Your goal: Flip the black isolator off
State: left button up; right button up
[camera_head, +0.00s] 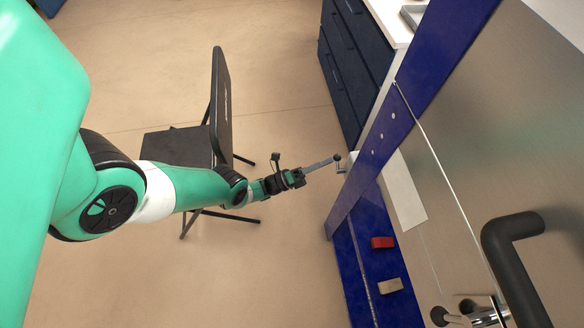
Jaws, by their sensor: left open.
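My left gripper (331,161) comes in from the left and is open. Its long grey finger reaches right up to the knob. Whether it touches I cannot tell. The second finger is not clearly distinguishable from this angle. My right gripper is not in view.
On the blue panel (357,262) are a red block (382,242) and a beige block (390,286). A large black handle (512,262) juts from the metal door at right. A black folding chair (219,105) stands behind my left arm. Floor is clear below the arm.

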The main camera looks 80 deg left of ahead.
pick_arm(q)
jog(key=s+d+p, duration=0.1)
jog(key=s+p, duration=0.1)
jog(key=s, duration=1)
jog(key=shift+s, duration=0.15)
